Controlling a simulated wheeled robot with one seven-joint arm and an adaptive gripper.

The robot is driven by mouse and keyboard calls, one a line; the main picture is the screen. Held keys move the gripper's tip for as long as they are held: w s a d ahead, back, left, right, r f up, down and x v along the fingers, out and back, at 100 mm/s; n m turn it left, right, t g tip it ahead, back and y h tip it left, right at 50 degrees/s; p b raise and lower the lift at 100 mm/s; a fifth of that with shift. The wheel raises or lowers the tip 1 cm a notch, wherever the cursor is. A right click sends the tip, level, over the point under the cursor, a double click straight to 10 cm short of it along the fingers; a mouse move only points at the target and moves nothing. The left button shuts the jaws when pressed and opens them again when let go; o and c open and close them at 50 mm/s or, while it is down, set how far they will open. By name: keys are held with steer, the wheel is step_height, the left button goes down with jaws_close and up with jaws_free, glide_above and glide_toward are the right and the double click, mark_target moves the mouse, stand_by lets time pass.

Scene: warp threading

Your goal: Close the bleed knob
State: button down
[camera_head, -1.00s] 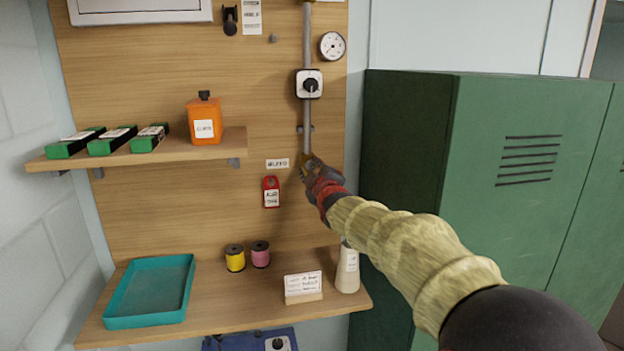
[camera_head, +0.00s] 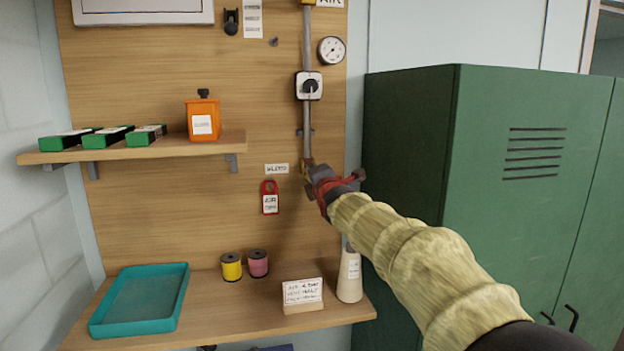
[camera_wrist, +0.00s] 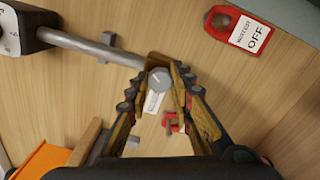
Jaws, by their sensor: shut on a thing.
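The bleed knob (camera_wrist: 159,79) is a small round grey knob with a pale line on its face, at the end of a grey pipe (camera_wrist: 95,48). In the wrist view it sits between the fingertips of my gripper (camera_wrist: 158,80), which is shut on it. In the head view my gripper (camera_head: 308,172) is at the pipe's lower end and hides the knob. The white label (camera_head: 276,169) is just left of it; the label also shows partly covered in the wrist view (camera_wrist: 153,102).
A red tag (camera_head: 270,198) hangs below the label. Another red tag, reading "WATER OFF" (camera_wrist: 240,32), is near the knob in the wrist view. A dial box (camera_head: 309,86) and round gauge (camera_head: 331,50) are above. Green lockers (camera_head: 410,150) stand close on the right.

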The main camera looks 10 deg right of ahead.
steer(key=shift+f+n+b, duration=0.15)
steer(key=shift+n+b, duration=2.55)
steer(key=shift+n, duration=0.8)
steer(key=c, duration=1.6)
jaws_free()
steer(key=shift+o, duration=0.2)
steer(key=shift+s+r, duration=0.1)
steer(key=shift+r, duration=0.1)
steer(key=s, duration=1.1)
steer(key=shift+s, duration=0.35)
